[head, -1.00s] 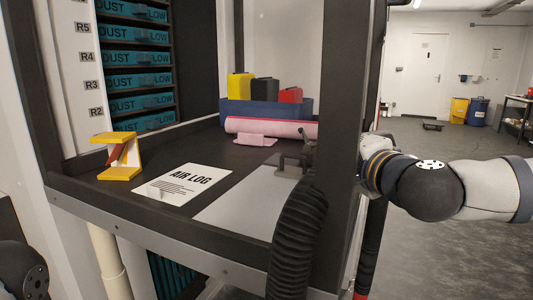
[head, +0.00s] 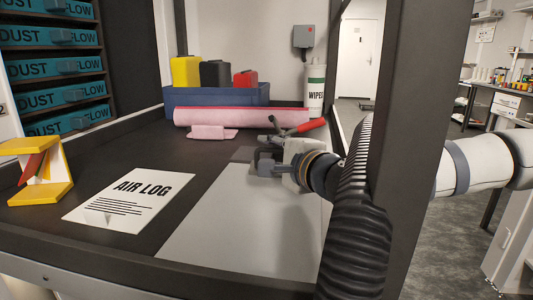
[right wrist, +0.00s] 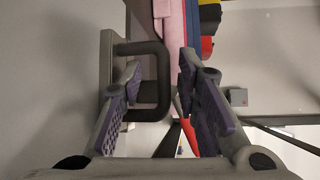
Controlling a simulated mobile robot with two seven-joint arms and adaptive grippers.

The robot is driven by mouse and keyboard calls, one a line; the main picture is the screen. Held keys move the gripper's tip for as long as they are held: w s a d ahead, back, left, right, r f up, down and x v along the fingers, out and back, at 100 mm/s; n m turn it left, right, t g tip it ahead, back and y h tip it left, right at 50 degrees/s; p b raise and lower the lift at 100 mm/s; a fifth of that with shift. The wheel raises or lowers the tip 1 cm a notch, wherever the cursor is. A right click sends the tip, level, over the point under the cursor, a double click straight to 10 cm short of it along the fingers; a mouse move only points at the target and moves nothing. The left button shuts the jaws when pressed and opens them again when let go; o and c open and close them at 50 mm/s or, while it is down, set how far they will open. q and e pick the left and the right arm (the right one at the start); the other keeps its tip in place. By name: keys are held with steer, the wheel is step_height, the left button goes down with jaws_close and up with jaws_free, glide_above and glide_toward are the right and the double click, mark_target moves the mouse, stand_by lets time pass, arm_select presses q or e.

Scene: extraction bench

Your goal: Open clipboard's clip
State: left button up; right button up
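The clipboard (head: 240,225) is a flat grey board lying on the dark bench, right of the AIR LOG sheet. Its clip (head: 264,166) is a dark loop-shaped handle at the far end. The right wrist view shows the clip's loop (right wrist: 152,48) close up, beside a grey plate. My right gripper (head: 283,160) is at the clip, reaching in from the right behind the post. Its purple-padded fingers (right wrist: 158,78) are apart, with part of the loop between them; I cannot tell whether either finger touches it. My left gripper is not in view.
A dark post (head: 412,130) and a ribbed black hose (head: 356,225) stand at the right front. A red-handled tool (head: 305,128) lies just behind the gripper. A pink roll (head: 240,117), blue bin (head: 215,96) and wipes tub (head: 314,90) are behind. The AIR LOG sheet (head: 130,200) lies left.

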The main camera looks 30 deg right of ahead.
steer(key=shift+w+r, duration=0.15)
steer(key=shift+w, duration=0.15)
jaws_close()
